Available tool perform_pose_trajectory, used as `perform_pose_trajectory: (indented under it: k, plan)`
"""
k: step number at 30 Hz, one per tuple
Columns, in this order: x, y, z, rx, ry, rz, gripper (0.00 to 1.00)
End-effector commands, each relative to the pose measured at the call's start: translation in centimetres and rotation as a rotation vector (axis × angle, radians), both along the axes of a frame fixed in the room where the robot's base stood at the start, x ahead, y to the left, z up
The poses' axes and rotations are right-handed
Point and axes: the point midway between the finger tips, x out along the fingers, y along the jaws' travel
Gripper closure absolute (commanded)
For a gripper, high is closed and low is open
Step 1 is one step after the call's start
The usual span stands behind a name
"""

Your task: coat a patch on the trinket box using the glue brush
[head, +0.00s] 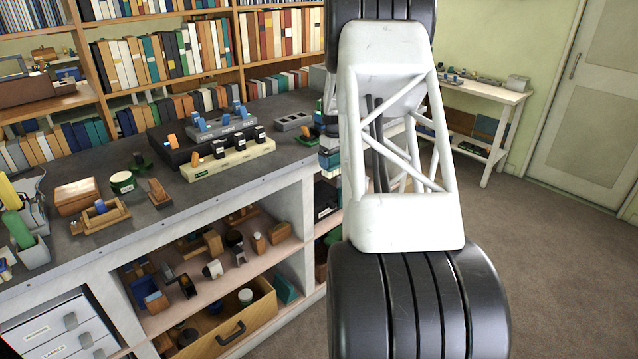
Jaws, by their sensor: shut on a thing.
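A small reddish-brown box (77,195) sits on the grey workbench at the left; it may be the trinket box, but I cannot tell for sure. I cannot make out the glue brush. My gripper is not in view; only my arm shows, as a large white truss link with black joints across the middle right. It hides part of the bench's right end and whatever is behind it.
The grey workbench (60,262) also bears a wooden holder (103,217), a green tin (122,182), a wooden block (158,193) and a cream rack (228,160). An open wooden drawer (225,330) sits below. Floor at the right is clear.

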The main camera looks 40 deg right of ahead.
Motion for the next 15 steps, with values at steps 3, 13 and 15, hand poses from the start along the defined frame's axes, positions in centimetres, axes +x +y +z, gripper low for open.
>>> perform_pose_trajectory:
  k: [3,13,15]
  plan:
    - [-0.2,-1.8,3.8,-0.002,-0.002,0.083,0.26]
    - [0.3,-3.6,11.4,-0.002,-0.002,0.294,0.26]
    - [0.7,-3.6,12.6,-0.003,-0.002,0.328,0.26]
